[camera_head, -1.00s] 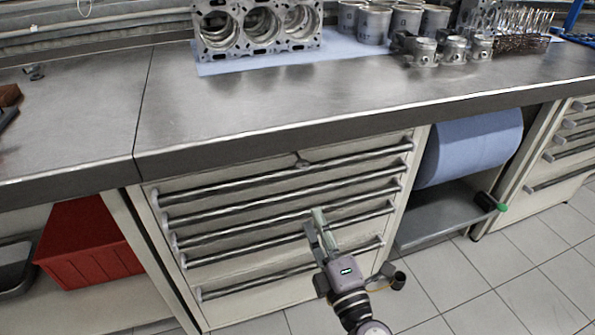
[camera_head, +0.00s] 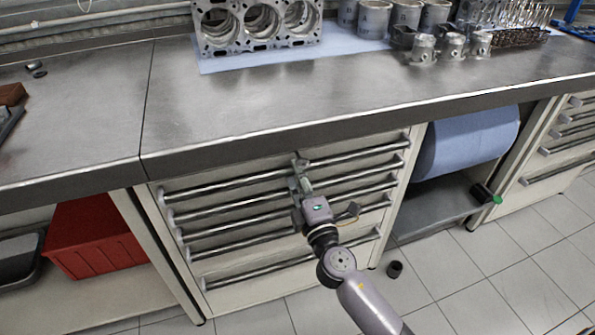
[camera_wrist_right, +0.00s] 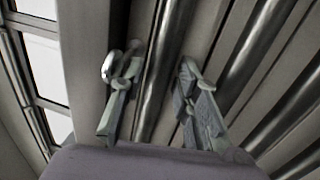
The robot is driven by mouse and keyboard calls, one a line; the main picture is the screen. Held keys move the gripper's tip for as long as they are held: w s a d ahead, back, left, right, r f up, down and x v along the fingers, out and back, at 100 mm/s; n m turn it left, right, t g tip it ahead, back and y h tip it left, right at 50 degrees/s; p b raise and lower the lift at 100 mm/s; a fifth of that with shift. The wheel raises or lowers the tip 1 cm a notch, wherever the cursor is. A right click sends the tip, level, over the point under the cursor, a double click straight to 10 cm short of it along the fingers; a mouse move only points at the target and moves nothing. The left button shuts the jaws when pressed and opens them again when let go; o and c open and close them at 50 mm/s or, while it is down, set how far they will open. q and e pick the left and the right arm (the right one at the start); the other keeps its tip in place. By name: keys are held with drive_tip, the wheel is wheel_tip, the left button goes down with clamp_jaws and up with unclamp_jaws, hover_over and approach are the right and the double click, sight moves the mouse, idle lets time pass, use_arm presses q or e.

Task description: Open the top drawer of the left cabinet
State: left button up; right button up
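The left cabinet (camera_head: 190,288) stands under the workbench and has several stacked drawers with long metal bar handles. The top drawer's handle (camera_head: 235,184) runs just below the bench edge, and the drawer looks closed. My right gripper (camera_head: 299,172) is at the middle of this handle and hides part of it. In the right wrist view, the handle bar (camera_wrist_right: 158,65) passes between the two fingers of my right gripper (camera_wrist_right: 158,97). The fingers are apart, with a gap on each side of the bar. My left gripper is not in view.
The bench's front edge (camera_head: 225,149) overhangs closely above the top drawer. A red bin (camera_head: 95,240) sits on the left shelf. The tiled floor (camera_head: 480,285) in front is mostly clear.

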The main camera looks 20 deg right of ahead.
drive_tip(key=shift+w, duration=0.2)
clamp_jaws()
idle(0.3)
idle(0.3)
